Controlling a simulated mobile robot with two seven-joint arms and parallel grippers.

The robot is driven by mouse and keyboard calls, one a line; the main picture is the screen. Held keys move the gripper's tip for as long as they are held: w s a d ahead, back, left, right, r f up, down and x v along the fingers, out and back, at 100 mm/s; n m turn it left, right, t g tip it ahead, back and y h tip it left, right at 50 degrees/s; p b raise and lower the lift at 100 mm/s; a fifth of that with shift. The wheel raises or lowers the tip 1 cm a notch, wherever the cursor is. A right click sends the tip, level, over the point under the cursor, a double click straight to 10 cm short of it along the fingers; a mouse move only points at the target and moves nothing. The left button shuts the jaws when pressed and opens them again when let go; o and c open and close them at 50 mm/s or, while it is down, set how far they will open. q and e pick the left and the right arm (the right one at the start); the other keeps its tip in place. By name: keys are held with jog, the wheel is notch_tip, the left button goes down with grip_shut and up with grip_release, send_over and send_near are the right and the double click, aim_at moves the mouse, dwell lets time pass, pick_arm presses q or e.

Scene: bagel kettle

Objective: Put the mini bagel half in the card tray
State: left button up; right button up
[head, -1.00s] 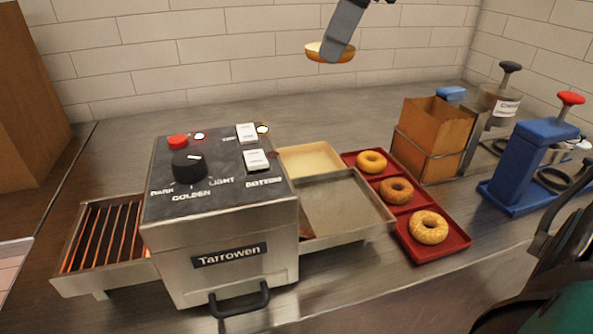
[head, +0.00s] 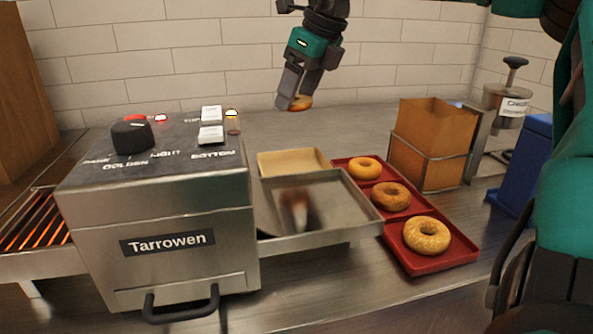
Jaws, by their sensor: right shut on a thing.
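My right gripper (head: 292,100) hangs over the back of the counter, fingers pointing down. It is shut on the mini bagel half (head: 303,103), a small orange-brown piece partly hidden by the fingers. The bagel half is in the air, above and behind the pale tan tray (head: 290,160), which looks like the card tray. That tray lies behind the metal tray and looks empty. My left gripper is not in view.
A metal toaster marked Tarrowen (head: 165,215) stands left of a shallow metal tray (head: 345,212), which shows a blurred brown patch. A red tray (head: 447,262) holds three bagels. A brown paper bag (head: 428,145) stands in a wire holder behind.

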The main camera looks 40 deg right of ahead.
notch_tip(320, 180, down, 9)
jog(key=shift+r+b, duration=0.2)
jog(key=shift+b, duration=0.6)
notch_tip(320, 180, down, 5)
jog(key=shift+f+b, duration=0.1)
jog(key=shift+b, duration=0.5)
jog(key=shift+f, duration=0.1)
jog(key=shift+f, duration=0.2)
jog(key=o, duration=0.6)
jog(key=shift+r, duration=0.1)
jog(key=o, duration=0.4)
